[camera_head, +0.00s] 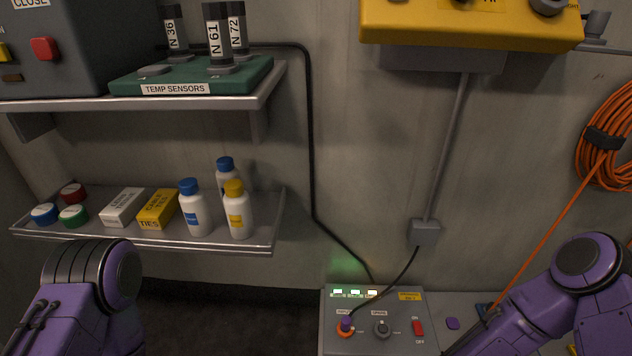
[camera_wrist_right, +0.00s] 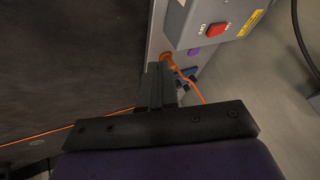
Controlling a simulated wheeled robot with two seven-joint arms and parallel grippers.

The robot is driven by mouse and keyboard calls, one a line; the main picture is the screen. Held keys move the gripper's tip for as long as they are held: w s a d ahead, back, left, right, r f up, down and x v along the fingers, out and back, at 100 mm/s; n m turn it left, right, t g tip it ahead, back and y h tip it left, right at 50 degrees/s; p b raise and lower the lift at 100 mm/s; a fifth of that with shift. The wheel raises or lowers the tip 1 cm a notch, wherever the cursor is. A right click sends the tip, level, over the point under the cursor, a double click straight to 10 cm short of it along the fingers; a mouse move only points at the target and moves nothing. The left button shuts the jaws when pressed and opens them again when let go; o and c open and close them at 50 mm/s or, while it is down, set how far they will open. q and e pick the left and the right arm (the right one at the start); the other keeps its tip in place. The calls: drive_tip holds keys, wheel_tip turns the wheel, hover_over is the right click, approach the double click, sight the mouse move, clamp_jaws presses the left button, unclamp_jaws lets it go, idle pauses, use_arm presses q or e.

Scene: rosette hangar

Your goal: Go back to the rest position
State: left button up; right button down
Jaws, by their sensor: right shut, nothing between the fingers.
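My right gripper (camera_wrist_right: 160,80) shows in the right wrist view, its dark fingers shut with nothing between them. The fingertips point toward the edge of a light ledge, close to an orange cable end (camera_wrist_right: 169,60); I cannot tell whether they touch it. In the head view only a purple link of my right arm shows at lower right, and its gripper is out of the picture. My left arm shows at lower left as a purple link with a dark joint; its gripper is out of view.
A grey control box (camera_head: 380,318) with knobs, lit indicators and a red switch stands beside my right arm. An orange cable (camera_head: 550,235) runs down from a wall coil (camera_head: 606,140). A shelf (camera_head: 150,232) with bottles and boxes is above my left arm.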

use_arm(q)
wheel_tip(320, 180, up, 28)
drive_tip(key=p, duration=2.6)
drive_tip(key=shift+w+n+t+y+p, duration=0.2)
drive_tip(key=shift+n+t+y+p, duration=0.1)
drive_tip(key=shift+n, duration=0.1)
use_arm(e)
drive_tip(key=s+d+r+n, duration=0.1)
drive_tip(key=s+r+n, duration=0.3)
drive_tip(key=r, duration=0.9)
drive_tip(key=s+d+r+n+g+y, duration=0.1)
drive_tip(key=s+r+n, duration=0.4)
drive_tip(key=s+r, duration=0.5)
drive_tip(key=shift+s+r+g, duration=0.15)
drive_tip(key=shift+r+g, duration=0.15)
drive_tip(key=shift+r, duration=1.05)
use_arm(q)
drive_tip(key=shift+f, duration=0.1)
use_arm(e)
drive_tip(key=shift+s, duration=0.1)
